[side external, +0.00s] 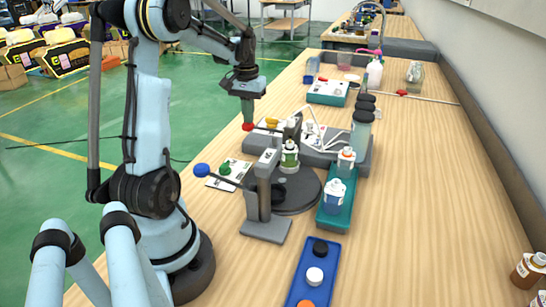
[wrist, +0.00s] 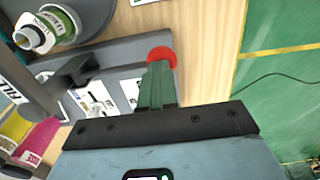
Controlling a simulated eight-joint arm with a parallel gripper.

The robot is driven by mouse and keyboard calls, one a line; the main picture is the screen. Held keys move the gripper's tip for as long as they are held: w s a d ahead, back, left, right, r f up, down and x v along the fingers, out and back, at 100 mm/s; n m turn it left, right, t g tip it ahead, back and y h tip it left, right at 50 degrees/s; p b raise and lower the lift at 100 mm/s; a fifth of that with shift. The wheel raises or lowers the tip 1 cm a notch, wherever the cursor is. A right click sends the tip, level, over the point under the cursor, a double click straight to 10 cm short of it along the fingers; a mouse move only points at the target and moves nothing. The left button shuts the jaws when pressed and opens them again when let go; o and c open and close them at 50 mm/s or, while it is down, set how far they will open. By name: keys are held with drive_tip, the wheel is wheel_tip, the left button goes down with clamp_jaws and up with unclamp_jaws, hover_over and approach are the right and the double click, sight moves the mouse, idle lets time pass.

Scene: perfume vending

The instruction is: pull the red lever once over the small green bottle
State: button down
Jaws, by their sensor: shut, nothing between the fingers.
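The red lever's round knob (side external: 247,126) is at the left end of the grey filling station (side external: 325,148); it also shows in the wrist view (wrist: 162,56). My gripper (side external: 248,118) points down, directly above the knob. In the wrist view its green fingers (wrist: 160,68) are closed together, with their tips at the knob; I cannot tell whether they touch it. The lever's shaft is mostly hidden. The small green bottle (side external: 289,155) stands upright and uncapped on the dark round plate (side external: 298,200); it shows at the upper left in the wrist view (wrist: 60,22).
A grey press with a blue-knobbed lever (side external: 202,170) stands in front of the plate, near a green knob (side external: 224,170). A teal tray (side external: 330,222) holds white bottles to the right. A blue tray (side external: 325,250) of caps lies nearer. The table's right side is mostly clear.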

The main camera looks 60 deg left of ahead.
drive_tip(key=shift+f, duration=1.1)
wheel_tip(320, 180, up, 9)
idle(0.9)
drive_tip(key=shift+r, duration=0.1)
idle(0.7)
drive_tip(key=d+f+m+t, duration=0.1)
drive_tip(key=d+m+t, duration=0.2)
drive_tip(key=d, duration=1.3)
drive_tip(key=d+f+m+t, duration=0.2)
drive_tip(key=d+m+t, duration=0.2)
drive_tip(key=d, duration=1.2)
drive_tip(key=shift+f+m, duration=0.15)
drive_tip(key=shift+m, duration=0.85)
